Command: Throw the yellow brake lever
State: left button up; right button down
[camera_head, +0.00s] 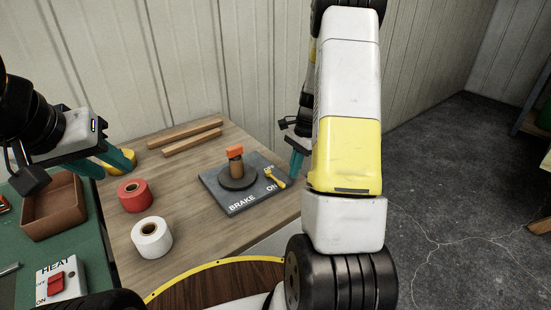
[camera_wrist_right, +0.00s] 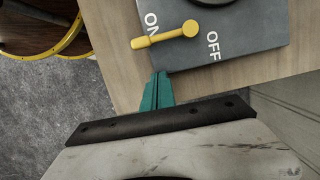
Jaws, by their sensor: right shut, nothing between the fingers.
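The yellow brake lever (camera_head: 275,178) is mounted on the grey BRAKE board (camera_head: 230,202), between the printed words OFF and ON. It also shows in the right wrist view (camera_wrist_right: 165,37), its knobbed end pointing left, below the ON lettering. My right gripper (camera_head: 296,158) is beside the board's right side, apart from the lever. In the right wrist view its teal fingertips (camera_wrist_right: 158,76) are together and empty, just below the board's edge and the lever's end. My left gripper (camera_head: 108,165) is at the left with its teal fingers spread and nothing visible between them.
On the board stands a brown post with an orange top (camera_head: 235,155) on a dark disc. Red (camera_head: 134,196) and white (camera_head: 152,238) rolls, wooden strips (camera_head: 190,137) and a yellow item lie on the wooden table (camera_head: 190,190). A brown tray (camera_head: 50,212) and HEAT switch (camera_head: 58,284) are left.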

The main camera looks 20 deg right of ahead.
jog(key=v, duration=1)
jog(key=shift+d, duration=0.25)
jog(key=shift+w, duration=0.1)
